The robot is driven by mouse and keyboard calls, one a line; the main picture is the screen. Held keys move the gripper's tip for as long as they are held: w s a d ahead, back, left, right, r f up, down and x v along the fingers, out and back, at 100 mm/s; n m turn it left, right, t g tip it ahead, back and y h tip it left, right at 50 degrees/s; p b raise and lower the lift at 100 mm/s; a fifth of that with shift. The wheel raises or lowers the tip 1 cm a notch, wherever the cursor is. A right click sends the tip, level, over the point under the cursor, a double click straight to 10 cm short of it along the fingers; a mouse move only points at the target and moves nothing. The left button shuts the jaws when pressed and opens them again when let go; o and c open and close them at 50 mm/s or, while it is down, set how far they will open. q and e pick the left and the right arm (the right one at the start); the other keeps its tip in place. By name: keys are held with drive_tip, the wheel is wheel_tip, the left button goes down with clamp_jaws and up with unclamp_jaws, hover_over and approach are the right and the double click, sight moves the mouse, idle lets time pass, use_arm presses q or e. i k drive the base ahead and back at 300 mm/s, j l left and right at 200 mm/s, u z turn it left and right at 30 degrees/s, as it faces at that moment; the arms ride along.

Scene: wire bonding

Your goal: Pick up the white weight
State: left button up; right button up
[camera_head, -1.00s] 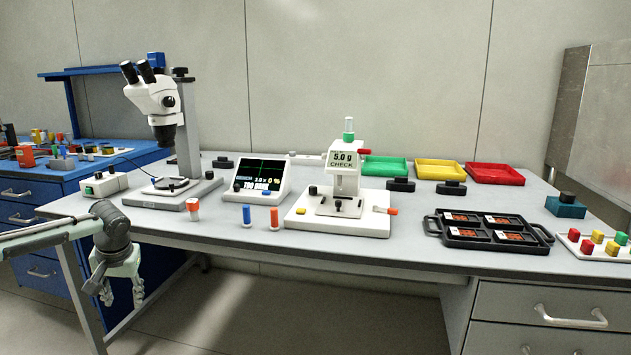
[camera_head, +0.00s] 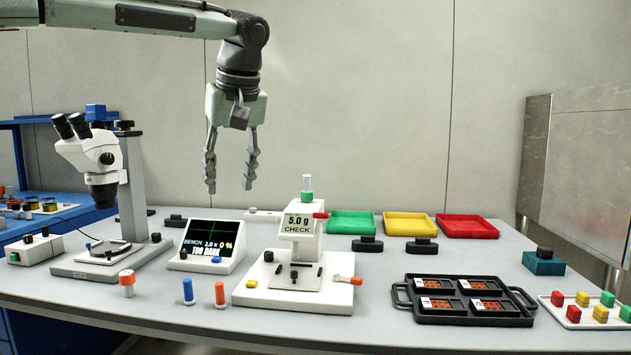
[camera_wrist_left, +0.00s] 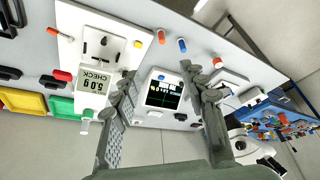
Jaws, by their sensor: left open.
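No piece is plainly marked as the white weight, and I cannot tell which one it is. White pieces include an orange-topped cylinder (camera_head: 127,284) left of the blue cylinder (camera_head: 188,290), a clear-and-white tube with a green collar (camera_head: 307,188) on top of the tester (camera_head: 300,228), and a low white piece (camera_head: 262,215) behind the display. My left gripper (camera_head: 230,185) is open and empty, pointing down, high above the back of the bench behind the display. In the left wrist view its fingers (camera_wrist_left: 158,72) frame the display, with nothing between them. My right gripper is not in view.
The microscope (camera_head: 96,165) stands left and the display (camera_head: 208,245) beside it. Green (camera_head: 352,223), yellow (camera_head: 410,226) and red (camera_head: 470,229) trays lie at the back right. A black carrier (camera_head: 465,315) is front right.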

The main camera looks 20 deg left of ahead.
sight(306, 177)
drive_tip(key=i, duration=1.15)
